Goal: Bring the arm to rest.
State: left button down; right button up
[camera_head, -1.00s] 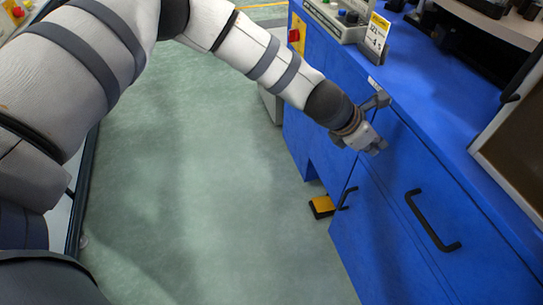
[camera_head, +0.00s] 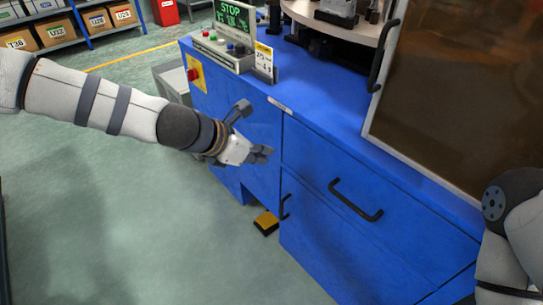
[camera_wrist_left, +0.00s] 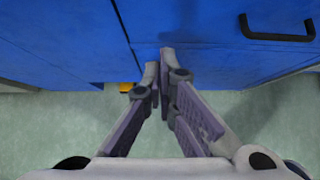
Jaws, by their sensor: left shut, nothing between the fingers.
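My left arm comes in from the left in the head view. Its gripper (camera_head: 262,153) is in front of the blue cabinet (camera_head: 235,135), beside its front face and below the worktop edge. In the left wrist view the gripper (camera_wrist_left: 162,68) has its two fingertips together, with nothing between them. Whether it touches the cabinet I cannot tell. Part of my right arm shows at the right edge of the head view; its gripper is out of view.
A control box (camera_head: 222,49) with a green STOP display stands on the worktop. Black handles (camera_head: 356,203) stick out from the cabinet front. A yellow-black pedal (camera_head: 266,222) lies on the floor. Shelves with boxes (camera_head: 54,33) stand at the back. The green floor at left is clear.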

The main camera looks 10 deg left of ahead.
pick_arm(q)
jog(key=s+a+f+m+g+y+p, duration=0.1)
jog(key=s+f+m+g, duration=0.1)
jog(key=s+f+m, duration=0.5)
jog(key=s+f+m+g+y, duration=0.1)
jog(key=s+f+m+g, duration=0.15)
jog(key=s, duration=0.75)
jog(key=s+a+f+m+g+y+p, duration=0.1)
jog(key=s+f+m, duration=0.4)
jog(key=s, duration=0.4)
jog(key=s+a+m+g+y, duration=0.1)
jog(key=s+a+m, duration=0.2)
jog(key=s, duration=0.4)
jog(key=s+a+m+g, duration=0.1)
jog(key=s+a+m, duration=0.2)
jog(key=s+m, duration=0.3)
jog(key=s+a+m+g+y+p, duration=0.1)
jog(key=s+a+m+g, duration=0.1)
jog(key=s+m, duration=0.2)
jog(key=s, duration=0.3)
jog(key=shift+s+a+y, duration=0.3)
jog(key=shift+a, duration=0.1)
pick_arm(e)
jog(key=shift+t, duration=0.8)
jog(key=w+r, duration=0.3)
jog(key=r, duration=0.1)
jog(key=shift+w+r, duration=0.1)
jog(key=shift+w, duration=0.3)
